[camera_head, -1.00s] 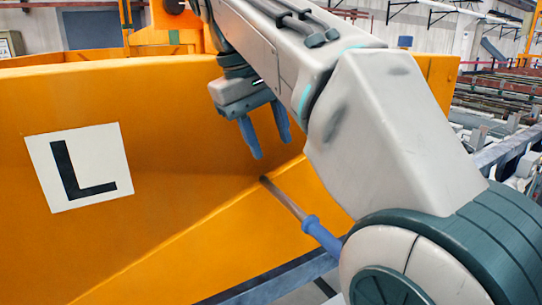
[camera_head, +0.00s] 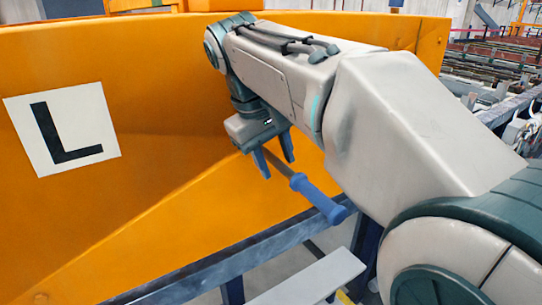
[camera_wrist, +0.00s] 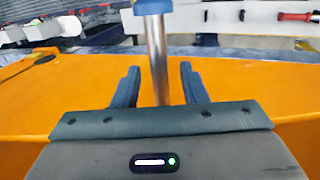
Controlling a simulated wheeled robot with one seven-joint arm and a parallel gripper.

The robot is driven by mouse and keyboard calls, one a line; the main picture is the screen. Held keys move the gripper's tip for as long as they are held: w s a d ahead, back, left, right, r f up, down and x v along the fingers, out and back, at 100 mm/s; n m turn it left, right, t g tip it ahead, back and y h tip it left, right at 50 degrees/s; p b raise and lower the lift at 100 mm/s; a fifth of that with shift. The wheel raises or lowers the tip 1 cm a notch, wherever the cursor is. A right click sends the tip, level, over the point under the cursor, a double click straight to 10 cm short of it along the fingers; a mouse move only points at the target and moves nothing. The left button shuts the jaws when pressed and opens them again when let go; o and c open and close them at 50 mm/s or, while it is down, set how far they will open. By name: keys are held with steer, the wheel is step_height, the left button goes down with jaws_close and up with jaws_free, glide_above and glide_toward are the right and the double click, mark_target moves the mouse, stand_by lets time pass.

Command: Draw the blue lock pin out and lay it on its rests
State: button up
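The lock pin has a blue handle (camera_head: 320,202) and a bare metal shaft (camera_wrist: 157,60). In the head view it sticks out of the orange panel (camera_head: 180,110), sloping down to the right. My gripper (camera_head: 275,168) is at the shaft, close to the panel. In the wrist view my gripper (camera_wrist: 157,85) has its two blue fingers apart, with the shaft running between them and a gap on each side. The blue handle lies beyond the fingertips at the top of the wrist view. The shaft's inner end is hidden by the panel and my gripper. I cannot identify the rests.
A white plate with a black L (camera_head: 62,128) is on the panel at the left. A grey rail (camera_head: 225,270) runs below the panel. A light grey flat piece (camera_head: 310,280) lies below the handle. Racks of bars (camera_head: 490,65) stand at the back right.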

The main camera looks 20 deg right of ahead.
mark_target(311, 187)
jaws_close()
steer(key=shift+s+d+f, duration=0.1)
steer(key=shift+s, duration=0.05)
stand_by(0.4)
steer(key=shift+s+d+b, duration=0.4)
steer(key=shift+s+d, duration=0.05)
steer(key=shift+s, duration=1)
steer(key=shift+s+d+b, duration=0.35)
steer(key=shift+s+d, duration=0.15)
steer(key=shift+s, duration=1)
steer(key=shift+s+d+b, duration=0.4)
steer(key=shift+s+d, duration=0.05)
steer(key=shift+s, duration=1)
